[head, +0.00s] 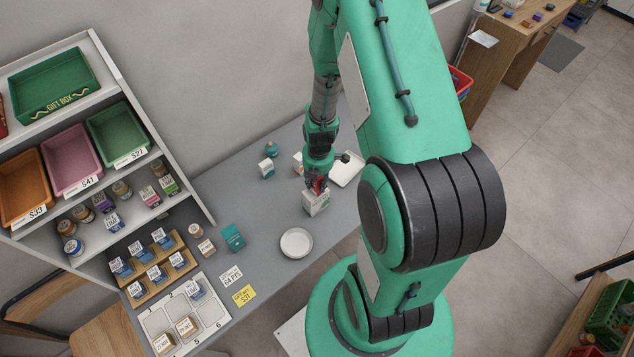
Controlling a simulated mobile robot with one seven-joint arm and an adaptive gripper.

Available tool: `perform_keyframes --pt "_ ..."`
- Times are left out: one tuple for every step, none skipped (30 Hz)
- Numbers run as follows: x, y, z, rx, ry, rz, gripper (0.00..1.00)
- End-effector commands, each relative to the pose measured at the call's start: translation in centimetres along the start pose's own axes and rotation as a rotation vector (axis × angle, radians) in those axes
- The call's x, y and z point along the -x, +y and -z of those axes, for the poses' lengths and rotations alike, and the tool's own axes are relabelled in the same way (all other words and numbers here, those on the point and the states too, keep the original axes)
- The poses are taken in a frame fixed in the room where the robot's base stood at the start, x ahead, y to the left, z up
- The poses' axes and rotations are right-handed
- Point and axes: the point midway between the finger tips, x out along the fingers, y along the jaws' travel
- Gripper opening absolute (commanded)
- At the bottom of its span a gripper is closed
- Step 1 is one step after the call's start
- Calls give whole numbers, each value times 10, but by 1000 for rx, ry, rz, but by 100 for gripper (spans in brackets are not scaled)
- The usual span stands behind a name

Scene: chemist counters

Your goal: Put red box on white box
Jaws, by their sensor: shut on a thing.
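My gripper (317,188) points down over the grey counter and is shut on the red box (319,183), which shows as a small red patch between the fingers. A white box (315,206) with grey-green print stands upright on the counter directly below the gripper. The red box is right above the white box's top; I cannot tell whether they touch. Most of the red box is hidden by the fingers.
A round white dish (296,242) and a teal box (232,237) stand on the grey counter (262,211). A white tray (347,168) lies behind the gripper. A small white box (266,168) stands left. Shelving (150,137) with bins and bottles fills the left.

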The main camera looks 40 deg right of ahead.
Motion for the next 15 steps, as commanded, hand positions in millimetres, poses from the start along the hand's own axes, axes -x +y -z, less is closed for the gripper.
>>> perform_keyframes --pt "-3 0 0 0 1 1 5" --pt "-5 0 0 -1 1 1 5" --pt "-7 0 0 -1 0 0 5" --pt "-8 0 0 -1 0 0 5" --pt "-8 0 0 -1 0 -1 5" --pt "-8 0 0 -1 -1 -1 5" --pt "-8 0 0 -1 -1 -1 5" --pt "-8 0 0 -1 -1 -1 5" --pt "-8 0 0 -1 -1 -1 5" --pt "-8 0 0 -1 -1 -1 5" --pt "-8 0 0 -1 -1 -1 5" --pt "-8 0 0 -1 -1 -1 5" --pt "-8 0 0 -1 -1 -1 5" --pt "-9 0 0 -1 -1 -1 5" --pt "-10 0 0 -1 -1 -1 5"
